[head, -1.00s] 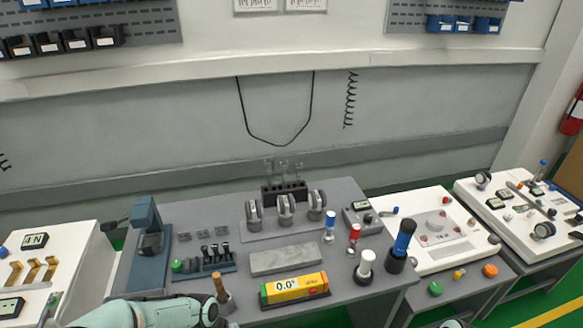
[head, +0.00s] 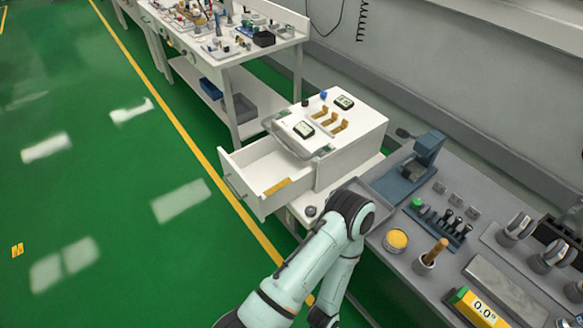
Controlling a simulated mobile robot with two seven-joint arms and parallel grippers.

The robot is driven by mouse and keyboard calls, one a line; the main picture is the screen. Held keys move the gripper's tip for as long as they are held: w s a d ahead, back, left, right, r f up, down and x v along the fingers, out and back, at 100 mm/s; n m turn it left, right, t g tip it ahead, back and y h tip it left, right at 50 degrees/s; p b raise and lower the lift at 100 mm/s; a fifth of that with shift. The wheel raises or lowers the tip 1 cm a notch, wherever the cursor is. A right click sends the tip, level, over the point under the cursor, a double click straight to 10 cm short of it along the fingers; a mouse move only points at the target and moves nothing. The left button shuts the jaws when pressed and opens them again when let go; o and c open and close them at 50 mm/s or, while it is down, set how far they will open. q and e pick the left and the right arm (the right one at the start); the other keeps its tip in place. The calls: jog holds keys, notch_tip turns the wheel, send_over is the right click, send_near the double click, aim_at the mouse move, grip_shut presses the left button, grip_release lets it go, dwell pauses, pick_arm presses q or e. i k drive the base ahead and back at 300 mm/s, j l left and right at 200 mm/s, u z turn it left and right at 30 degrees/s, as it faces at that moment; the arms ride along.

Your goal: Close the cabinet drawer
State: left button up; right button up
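A white cabinet (head: 352,150) stands on a low white base in the middle of the head view, left of the grey workbench. Its drawer (head: 238,192) is pulled well out toward the left, and its inside is exposed. A yellow item (head: 278,186) lies in the drawer. A mint-green arm of mine rises from the bottom edge and bends at a dark joint in front of the cabinet's lower right side. Its far end drops back toward the bottom edge, and no gripper fingers show. My other arm is out of view.
The grey workbench (head: 410,262) on the right carries a blue device (head: 412,168), a yellow-topped round container (head: 397,240) and other tools. Another bench (head: 228,50) with equipment stands behind. The green floor (head: 110,210) left of the drawer is clear.

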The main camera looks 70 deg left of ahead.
aim_at(267, 176)
jog(key=u, duration=2.8)
